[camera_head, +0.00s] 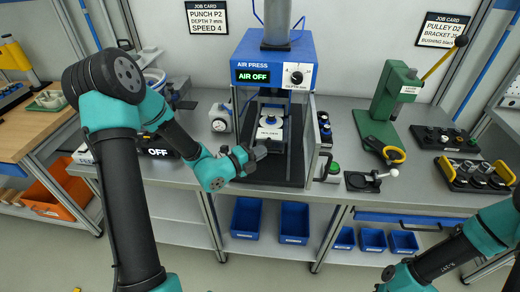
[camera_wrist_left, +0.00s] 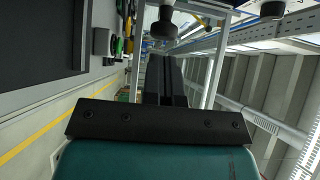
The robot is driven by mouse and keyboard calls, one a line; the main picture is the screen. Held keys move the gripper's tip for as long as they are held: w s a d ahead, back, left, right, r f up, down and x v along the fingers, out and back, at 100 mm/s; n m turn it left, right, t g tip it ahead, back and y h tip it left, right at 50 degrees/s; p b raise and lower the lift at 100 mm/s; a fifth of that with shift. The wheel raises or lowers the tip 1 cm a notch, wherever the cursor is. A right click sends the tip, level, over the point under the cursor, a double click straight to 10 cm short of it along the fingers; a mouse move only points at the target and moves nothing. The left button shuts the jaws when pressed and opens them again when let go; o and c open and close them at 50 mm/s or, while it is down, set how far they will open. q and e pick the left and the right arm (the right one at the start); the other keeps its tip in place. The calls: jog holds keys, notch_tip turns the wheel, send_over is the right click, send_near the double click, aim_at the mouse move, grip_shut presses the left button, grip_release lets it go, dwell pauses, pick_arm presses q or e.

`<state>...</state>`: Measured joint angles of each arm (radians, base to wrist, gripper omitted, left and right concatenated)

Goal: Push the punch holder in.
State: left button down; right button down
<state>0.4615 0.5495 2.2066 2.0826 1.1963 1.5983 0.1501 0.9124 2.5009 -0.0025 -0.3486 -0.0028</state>
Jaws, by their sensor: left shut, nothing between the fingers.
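The blue-topped air press (camera_head: 275,60) stands at the middle of the bench, and its display reads AIR OFF. A light block with a small label (camera_head: 269,133) sits inside the press opening; I cannot tell whether it is the punch holder, or how far in that is. My left gripper (camera_head: 258,153) is shut and empty at the front left of the opening, just in front of this block. I cannot tell if it touches anything. Its black fingers also show closed together in the left wrist view (camera_wrist_left: 165,80). My right arm enters at the lower right, with its gripper out of view.
A green hand press (camera_head: 392,100) with a yellow lever stands to the right. A toggle clamp (camera_head: 368,180) sits near the bench's front edge. Black trays with parts (camera_head: 475,172) lie at far right. Blue bins (camera_head: 294,222) are below. A press guard stands right of the opening.

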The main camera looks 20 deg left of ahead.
pick_arm(q)
jog(key=d+v, duration=0.1)
jog(key=v, duration=1)
jog(key=shift+s, duration=0.7)
